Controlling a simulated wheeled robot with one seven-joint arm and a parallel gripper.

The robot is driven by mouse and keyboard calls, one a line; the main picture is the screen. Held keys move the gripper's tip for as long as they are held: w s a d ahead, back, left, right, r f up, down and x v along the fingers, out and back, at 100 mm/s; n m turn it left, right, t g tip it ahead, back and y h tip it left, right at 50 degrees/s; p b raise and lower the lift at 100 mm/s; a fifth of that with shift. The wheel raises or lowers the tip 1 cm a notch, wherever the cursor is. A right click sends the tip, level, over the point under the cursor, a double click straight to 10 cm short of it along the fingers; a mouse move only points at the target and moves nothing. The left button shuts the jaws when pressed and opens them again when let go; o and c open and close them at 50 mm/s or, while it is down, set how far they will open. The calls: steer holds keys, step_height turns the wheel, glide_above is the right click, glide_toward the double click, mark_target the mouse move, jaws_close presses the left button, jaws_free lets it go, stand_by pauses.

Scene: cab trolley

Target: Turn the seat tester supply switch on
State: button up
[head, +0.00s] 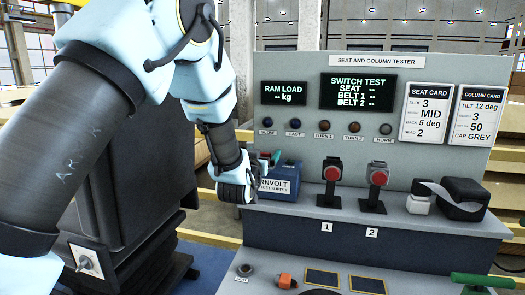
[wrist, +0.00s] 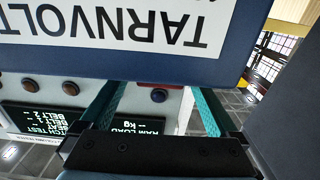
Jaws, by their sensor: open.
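The seat tester supply is a dark blue box (head: 284,186) with a white Tarnvolt test supply label, at the left end of the tester's bench in the head view. In the wrist view the box (wrist: 235,62) is very close and its label upside down. A small red part (wrist: 160,85) shows at the box's edge, between my fingers; it may be the switch, but its position cannot be told. My gripper (wrist: 157,103) is open, with teal fingers apart. In the head view my gripper (head: 266,159) is at the top of the box, partly hidden by my wrist.
The grey tester panel (head: 415,72) rises behind, with displays, a row of small lamps and two cards. Two red-buttoned stands (head: 332,172) and a black belt part (head: 462,198) stand on the bench to the right. A black seat back (head: 135,165) is close on the left.

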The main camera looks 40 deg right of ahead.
steer(key=c, duration=1.4)
